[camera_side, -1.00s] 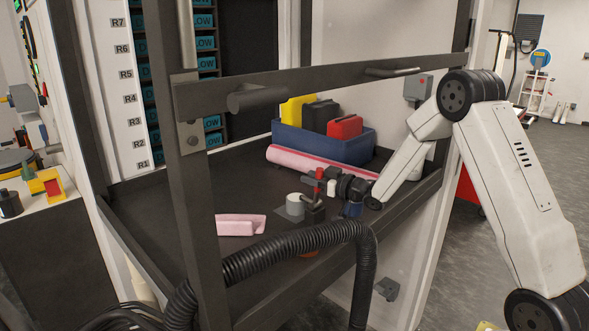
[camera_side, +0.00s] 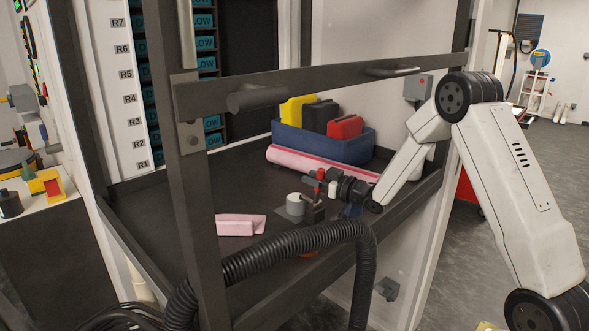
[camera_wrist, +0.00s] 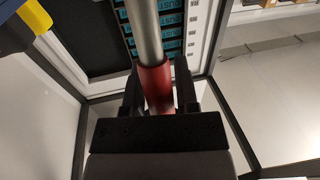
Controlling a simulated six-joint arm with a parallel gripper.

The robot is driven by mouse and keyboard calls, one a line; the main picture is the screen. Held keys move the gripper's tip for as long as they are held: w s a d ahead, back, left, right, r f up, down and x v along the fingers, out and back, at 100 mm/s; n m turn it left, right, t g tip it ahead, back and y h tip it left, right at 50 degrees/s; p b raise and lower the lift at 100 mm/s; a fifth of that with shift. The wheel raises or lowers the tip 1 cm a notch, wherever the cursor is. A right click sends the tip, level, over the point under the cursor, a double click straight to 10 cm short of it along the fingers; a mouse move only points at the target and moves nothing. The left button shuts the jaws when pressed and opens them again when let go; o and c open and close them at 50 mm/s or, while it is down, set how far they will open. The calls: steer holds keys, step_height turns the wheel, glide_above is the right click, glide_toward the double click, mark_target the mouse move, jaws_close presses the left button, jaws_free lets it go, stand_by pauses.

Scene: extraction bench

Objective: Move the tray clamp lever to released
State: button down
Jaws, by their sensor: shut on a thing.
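The tray clamp (camera_side: 313,212) stands on the dark tray (camera_side: 165,200), beside a pale cylinder (camera_side: 295,203). Its lever has a red grip (camera_wrist: 157,88) and a grey rod (camera_wrist: 148,35) that runs on past the fingers in the wrist view. My gripper (camera_side: 328,184) is shut around the red grip, with one finger on each side. In the side view the fingers partly hide the lever, and a grey bar sticks out to the left above the clamp. The lever's exact angle is hard to tell.
A pink roll (camera_side: 315,163) lies behind my gripper, before a blue bin (camera_side: 350,148) of coloured cases. A pink folded cloth (camera_side: 240,225) lies to the left. A black corrugated hose (camera_side: 300,240) and the hood frame (camera_side: 320,82) stand in front. The tray's left part is clear.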

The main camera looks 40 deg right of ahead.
steer(key=shift+s+t, duration=0.4)
steer(key=shift+t, duration=0.1)
steer(key=shift+c, duration=1.8)
jaws_free()
steer(key=shift+s+d, duration=0.1)
steer(key=shift+s, duration=0.05)
steer(key=shift+s+d+f, duration=0.1)
steer(key=shift+s, duration=0.45)
steer(key=s+r, duration=0.3)
steer(key=r, duration=0.3)
steer(key=shift+s+d+r, duration=0.2)
steer(key=shift+d+r, duration=0.1)
